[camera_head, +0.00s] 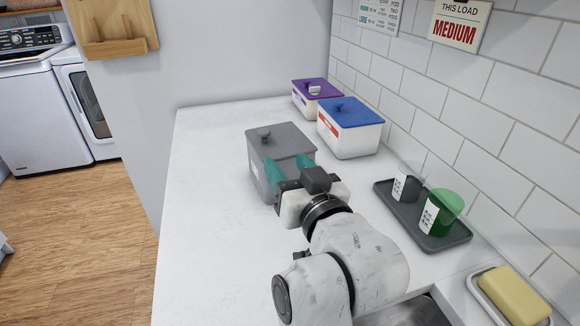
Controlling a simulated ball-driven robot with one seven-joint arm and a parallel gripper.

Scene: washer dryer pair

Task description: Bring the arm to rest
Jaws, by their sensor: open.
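My gripper (291,173) is at the end of my white arm, above the white counter (207,237). Its two teal fingers are apart, and I see nothing held between them. The fingers show in front of the grey lidded box (275,145) and overlap its front side in the picture. I cannot tell whether they touch it. The arm is bent and reaches from the bottom of the view toward the box. Part of the box's front is hidden by the gripper.
A blue-lidded box (351,138) and a purple-lidded box (316,108) stand behind, near the tiled wall. A dark tray (459,237) at right holds a clear cup (407,183) and a green cup (440,211). A yellow sponge (512,294) lies at lower right. The counter's left is clear.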

